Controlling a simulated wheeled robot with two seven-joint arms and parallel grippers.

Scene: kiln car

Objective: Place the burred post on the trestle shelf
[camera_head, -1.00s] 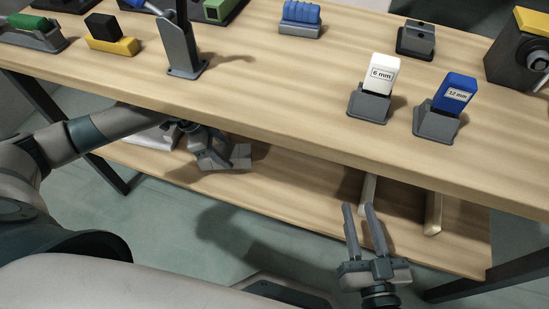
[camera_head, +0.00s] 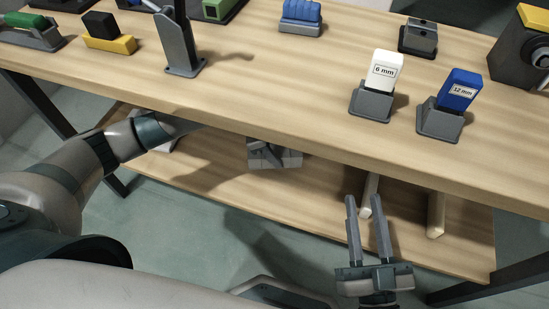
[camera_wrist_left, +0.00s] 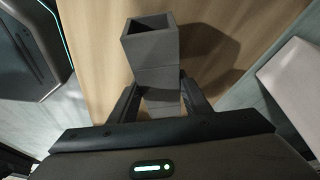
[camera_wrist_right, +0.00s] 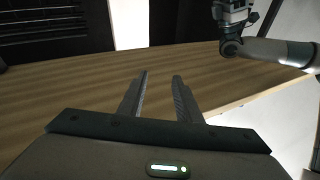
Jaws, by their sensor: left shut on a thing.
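A grey square post (camera_wrist_left: 158,75) with a hollow, open end sits between the fingers of my left gripper (camera_wrist_left: 157,98) in the left wrist view. The fingers are shut on it. In the head view the post (camera_head: 290,158) shows as a small grey block just below the table's front edge, over the lower wooden shelf (camera_head: 215,180). Whether it touches the shelf is unclear, and any burr is too small to tell. My right gripper (camera_head: 366,208) is open and empty in front of the shelf; its spread fingers also show in the right wrist view (camera_wrist_right: 160,85).
Two pale bars (camera_head: 436,215) lie on the right of the shelf. The upper tabletop (camera_head: 270,90) overhangs it and holds a white 6 mm block (camera_head: 386,70), a blue 12 mm block (camera_head: 460,88) and several stands. The shelf between the post and the bars looks clear.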

